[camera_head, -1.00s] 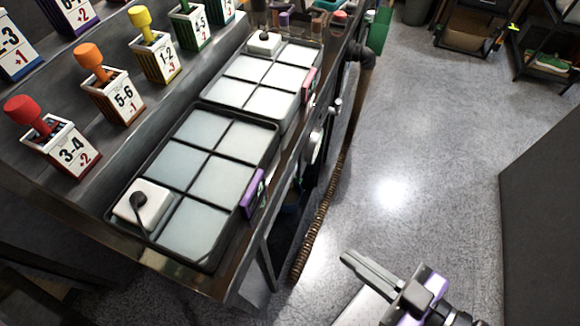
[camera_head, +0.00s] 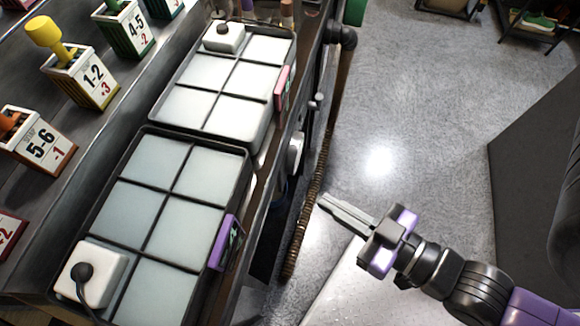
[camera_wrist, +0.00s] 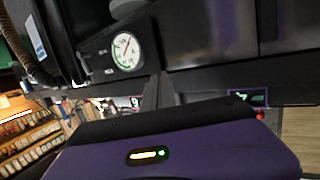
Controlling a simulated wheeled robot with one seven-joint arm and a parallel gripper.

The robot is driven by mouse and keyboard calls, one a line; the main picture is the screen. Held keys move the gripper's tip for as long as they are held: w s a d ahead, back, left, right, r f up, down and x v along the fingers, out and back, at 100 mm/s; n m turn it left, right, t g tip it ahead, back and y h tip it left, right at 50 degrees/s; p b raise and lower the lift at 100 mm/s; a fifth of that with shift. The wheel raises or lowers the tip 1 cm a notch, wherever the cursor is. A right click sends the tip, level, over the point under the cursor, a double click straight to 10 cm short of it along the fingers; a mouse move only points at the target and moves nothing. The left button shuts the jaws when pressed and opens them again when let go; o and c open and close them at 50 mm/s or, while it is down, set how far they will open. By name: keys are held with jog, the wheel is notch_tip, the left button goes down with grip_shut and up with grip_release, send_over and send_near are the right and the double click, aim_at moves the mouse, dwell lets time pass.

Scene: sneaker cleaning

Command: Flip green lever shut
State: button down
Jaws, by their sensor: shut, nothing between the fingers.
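A green-trimmed box marked 4-5 (camera_head: 129,30) stands near the top left of the head view, in a row of lever boxes. Only the base of its lever shows at the picture's top edge, so I cannot tell how the lever stands. My gripper (camera_head: 322,203) is shut and empty, right of the bench and well apart from the boxes. In the wrist view, the purple casing of my gripper fills the bottom, and no green lever can be made out.
Boxes marked 1-2 (camera_head: 88,84) with a yellow lever and 5-6 (camera_head: 38,142) stand in the row. Two trays with pale panels (camera_head: 160,218) (camera_head: 232,83) lie between them and my gripper. A round gauge (camera_wrist: 127,52) shows in the wrist view. Grey floor (camera_head: 420,95) is clear.

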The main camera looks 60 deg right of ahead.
jog(key=w+d+f+m+g+b, duration=0.1)
jog(key=w+d+f+m+b, duration=0.45)
jog(key=d+f+b, duration=0.95)
jog(key=w+d+f+m+g+b, duration=0.1)
jog(key=w+d+f+m+b, duration=0.45)
jog(key=f, duration=1.75)
jog(key=w+d+f+m+g+b, duration=0.2)
jog(key=w+d+f+m+b, duration=0.35)
jog(key=d+f, duration=1.05)
jog(key=s+a+r+n+t+y+b, duration=0.1)
jog(key=a+r+n+t+y+b, duration=0.1)
jog(key=a+r+t+y+b, duration=0.3)
jog(key=a+y, duration=0.3)
jog(key=shift+a+t+y, duration=0.3)
jog(key=shift+a, duration=0.1)
jog(key=shift+s, duration=0.1)
